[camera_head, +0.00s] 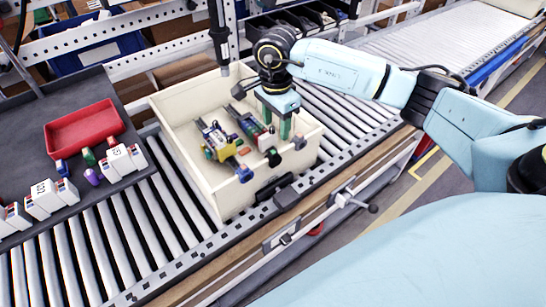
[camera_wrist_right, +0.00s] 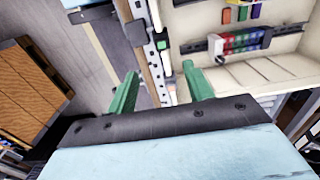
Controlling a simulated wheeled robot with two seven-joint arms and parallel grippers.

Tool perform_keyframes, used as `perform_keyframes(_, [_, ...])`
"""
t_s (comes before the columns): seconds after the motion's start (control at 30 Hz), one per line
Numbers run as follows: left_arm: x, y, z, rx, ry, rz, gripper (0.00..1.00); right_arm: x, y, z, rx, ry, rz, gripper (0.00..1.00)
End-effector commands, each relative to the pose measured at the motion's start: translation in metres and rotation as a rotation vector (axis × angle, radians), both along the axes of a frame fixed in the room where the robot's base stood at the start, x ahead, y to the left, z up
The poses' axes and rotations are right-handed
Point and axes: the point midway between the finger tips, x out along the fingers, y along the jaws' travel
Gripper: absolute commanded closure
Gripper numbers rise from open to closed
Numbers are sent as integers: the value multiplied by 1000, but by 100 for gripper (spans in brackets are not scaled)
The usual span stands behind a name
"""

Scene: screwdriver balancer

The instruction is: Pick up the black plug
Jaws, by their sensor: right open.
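My right gripper (camera_head: 277,120) reaches in from the right, above the right part of a cream crate (camera_head: 207,200). Its two green fingers are apart with nothing between them; they also show in the right wrist view (camera_wrist_right: 162,90). In the crate lie a yellow-and-blue assembly (camera_head: 218,146) and a row of dark and coloured parts (camera_head: 254,130). A small dark round piece (camera_head: 273,158) sits at the near end of that row, below the fingers in the picture. It may be the black plug, but it is too small to be sure. My left gripper is not in view.
The crate stands on a roller conveyor (camera_head: 140,222). A dark screwdriver (camera_head: 219,38) hangs above the crate's back edge. A grey tray (camera_head: 20,150) at left holds a red bin (camera_head: 84,128), white modules (camera_head: 48,197) and small coloured plugs (camera_head: 92,177).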

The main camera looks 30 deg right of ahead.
Motion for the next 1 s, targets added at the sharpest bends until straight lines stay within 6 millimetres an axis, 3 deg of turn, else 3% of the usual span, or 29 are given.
perform_keyframes(0.1, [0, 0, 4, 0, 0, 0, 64, -1, 1, -26, 4, 5, 0, 48])
perform_keyframes(0.3, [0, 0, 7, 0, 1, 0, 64, -1, 2, -56, 6, 2, 0, 48])
perform_keyframes(0.53, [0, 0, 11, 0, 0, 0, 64, 1, 4, -73, 7, 4, 0, 48])
perform_keyframes(0.8, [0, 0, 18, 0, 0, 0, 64, 4, 6, -110, 8, 2, 0, 48])
perform_keyframes(1.0, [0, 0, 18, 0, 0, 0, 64, 4, 6, -115, 6, -1, 0, 48])
